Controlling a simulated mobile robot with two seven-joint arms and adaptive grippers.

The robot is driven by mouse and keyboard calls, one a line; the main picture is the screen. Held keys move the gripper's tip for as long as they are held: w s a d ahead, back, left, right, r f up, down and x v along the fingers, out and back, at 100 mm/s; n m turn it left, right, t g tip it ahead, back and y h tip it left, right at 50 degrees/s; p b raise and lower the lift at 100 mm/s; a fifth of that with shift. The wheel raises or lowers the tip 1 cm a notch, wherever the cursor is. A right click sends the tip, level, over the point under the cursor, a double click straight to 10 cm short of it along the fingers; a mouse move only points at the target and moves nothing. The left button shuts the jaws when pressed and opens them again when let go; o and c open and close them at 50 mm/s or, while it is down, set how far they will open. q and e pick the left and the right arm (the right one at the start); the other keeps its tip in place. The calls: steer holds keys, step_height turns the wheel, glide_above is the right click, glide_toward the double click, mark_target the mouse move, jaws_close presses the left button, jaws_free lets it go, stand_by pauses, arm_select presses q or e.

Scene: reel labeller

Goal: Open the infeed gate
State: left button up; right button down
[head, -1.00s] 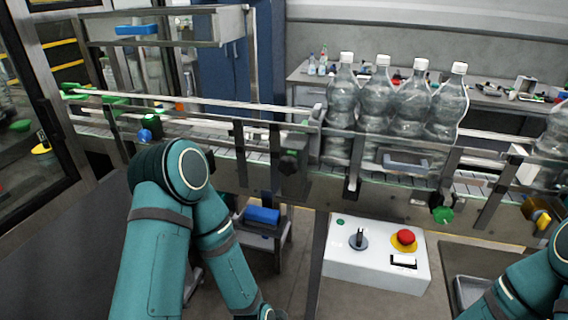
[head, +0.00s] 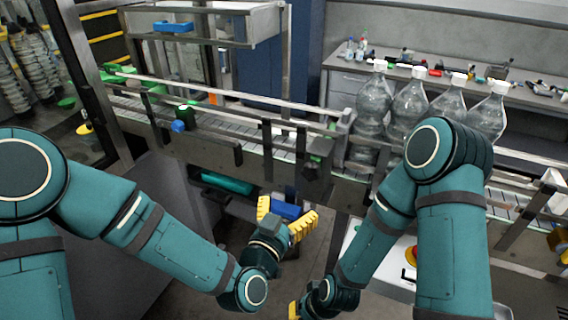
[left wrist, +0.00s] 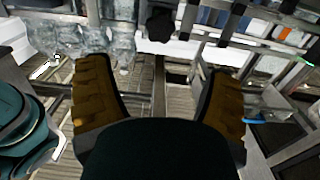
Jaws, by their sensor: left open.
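The conveyor (head: 225,125) runs across the head view with several large clear bottles (head: 372,108) standing on it. I cannot make out the infeed gate for sure; my right arm covers part of the front rail by the bottles. A dark knob (head: 312,167) sits on the conveyor front left of the bottles. My left gripper (head: 289,225) is open and empty, below and in front of this knob. In the left wrist view, a dark knob (left wrist: 160,25) shows beyond the open fingers (left wrist: 158,105). My right gripper (head: 294,310) is mostly cut off at the bottom edge.
A blue object (head: 284,210) lies under the conveyor, behind my left gripper. A control box (head: 350,236) with a red button (head: 411,255) is partly covered by my right arm. A cluttered bench (head: 345,82) stands behind the bottles.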

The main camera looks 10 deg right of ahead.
mark_target(310, 173)
arm_select(q)
steer(key=p+x, duration=0.2)
steer(key=x, duration=1.1)
steer(key=shift+w+d+r, duration=0.1)
steer(key=shift+w+d, duration=0.15)
steer(key=shift+w, duration=0.05)
arm_select(e)
step_height(310, 173, up, 2)
steer(key=shift+r, duration=0.25)
